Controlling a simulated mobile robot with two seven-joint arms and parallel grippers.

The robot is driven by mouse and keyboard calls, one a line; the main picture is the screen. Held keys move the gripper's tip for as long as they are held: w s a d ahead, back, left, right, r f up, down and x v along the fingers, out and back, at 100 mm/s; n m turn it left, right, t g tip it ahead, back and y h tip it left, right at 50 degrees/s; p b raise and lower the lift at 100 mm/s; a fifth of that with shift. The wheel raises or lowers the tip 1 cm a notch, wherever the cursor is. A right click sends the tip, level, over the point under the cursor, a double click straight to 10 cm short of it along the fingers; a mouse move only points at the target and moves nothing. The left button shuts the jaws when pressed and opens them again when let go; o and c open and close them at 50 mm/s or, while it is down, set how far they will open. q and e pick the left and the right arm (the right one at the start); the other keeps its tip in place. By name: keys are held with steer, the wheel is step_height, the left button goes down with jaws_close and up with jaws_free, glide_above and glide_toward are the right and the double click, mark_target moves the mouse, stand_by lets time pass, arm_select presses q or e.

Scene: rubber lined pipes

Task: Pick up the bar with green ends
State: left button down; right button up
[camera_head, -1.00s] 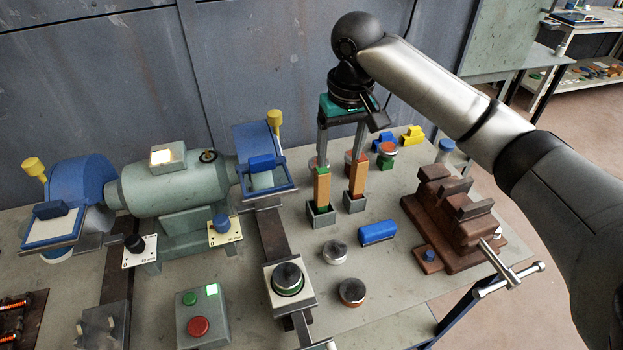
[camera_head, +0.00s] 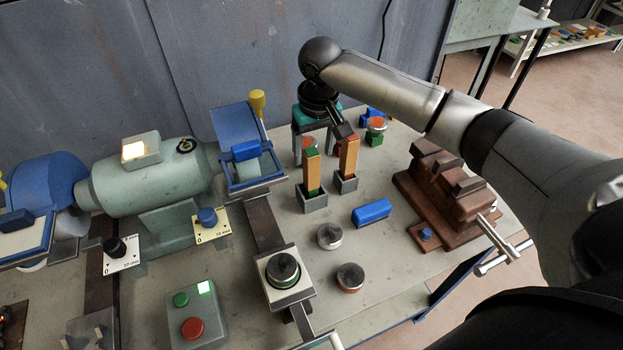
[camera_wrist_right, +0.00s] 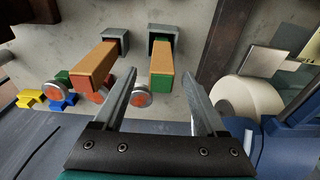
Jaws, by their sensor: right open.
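The bar with green ends (camera_head: 312,170) stands upright in a small grey socket (camera_head: 312,201) on the bench. Its middle is orange-brown. It also shows in the right wrist view (camera_wrist_right: 162,68), between the two fingers in the picture. My right gripper (camera_head: 314,150) is open, fingers down, just behind the bar's upper part in the head view. In the right wrist view the open fingers (camera_wrist_right: 161,79) show a gap on both sides of the bar. My left gripper is in neither view.
A similar bar with red ends (camera_head: 348,157) stands in its own socket close on the right. A blue block (camera_head: 371,212), round metal-topped pieces (camera_head: 330,236) and a brown vise (camera_head: 447,205) are nearby. A green grinder (camera_head: 156,180) stands at left.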

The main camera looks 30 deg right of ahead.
mark_target(311, 164)
steer(key=f, duration=0.2)
steer(key=w+f, duration=0.1)
steer(key=f, duration=0.2)
steer(key=shift+b, duration=0.3)
steer(key=shift+w, duration=0.1)
jaws_close()
